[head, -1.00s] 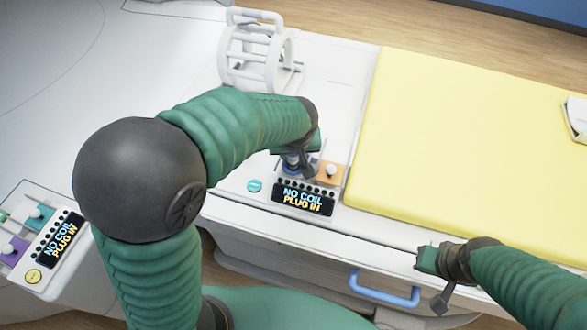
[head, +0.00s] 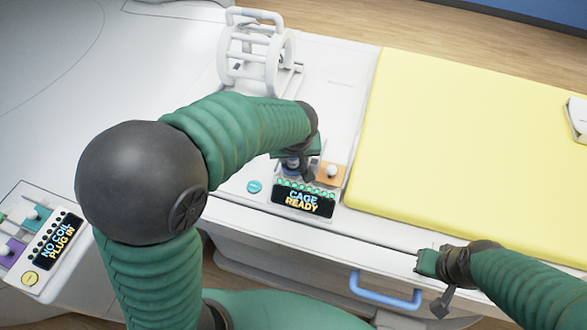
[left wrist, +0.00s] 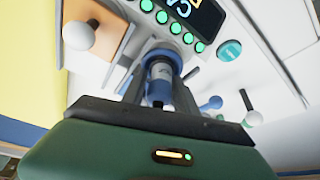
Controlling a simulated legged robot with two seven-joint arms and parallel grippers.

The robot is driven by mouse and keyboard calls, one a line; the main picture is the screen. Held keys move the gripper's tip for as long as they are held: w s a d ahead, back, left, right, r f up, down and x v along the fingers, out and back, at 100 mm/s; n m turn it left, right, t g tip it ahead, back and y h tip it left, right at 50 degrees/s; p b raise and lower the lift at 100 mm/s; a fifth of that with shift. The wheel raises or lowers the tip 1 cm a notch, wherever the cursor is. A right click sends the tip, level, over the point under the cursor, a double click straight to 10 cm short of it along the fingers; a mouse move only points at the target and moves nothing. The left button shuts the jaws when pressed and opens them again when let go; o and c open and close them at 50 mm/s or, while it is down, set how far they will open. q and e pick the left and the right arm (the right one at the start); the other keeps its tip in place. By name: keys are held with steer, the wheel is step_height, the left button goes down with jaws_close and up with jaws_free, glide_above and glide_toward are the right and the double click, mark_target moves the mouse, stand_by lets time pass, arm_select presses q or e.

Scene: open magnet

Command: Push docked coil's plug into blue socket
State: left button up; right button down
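The docked coil, a white cage (head: 256,55), stands on the white bed end. Its plug (left wrist: 160,78), grey with a dark end, sits upright in the round blue socket (left wrist: 163,57) in the left wrist view. The head view mostly hides the plug behind my gripper. My right gripper (head: 430,268) is away over the bed's front edge; its fingers are unclear.
An orange socket block with a white knob (head: 331,171) is right beside my left gripper. A teal button (head: 254,187) lies left of the display. A yellow mattress (head: 470,150) fills the right. A second panel (head: 55,240) at left reads "NO COIL PLUG IN".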

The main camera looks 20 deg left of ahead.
arm_select(q)
steer(key=o, duration=0.4)
arm_select(e)
steer(key=shift+p+v, duration=0.8)
steer(key=shift+p, duration=0.05)
arm_select(q)
steer(key=v, duration=1.6)
steer(key=shift+r, duration=0.35)
arm_select(e)
steer(key=shift+w, duration=0.2)
arm_select(q)
steer(key=shift+s+d, duration=0.1)
steer(key=shift+s, duration=0.05)
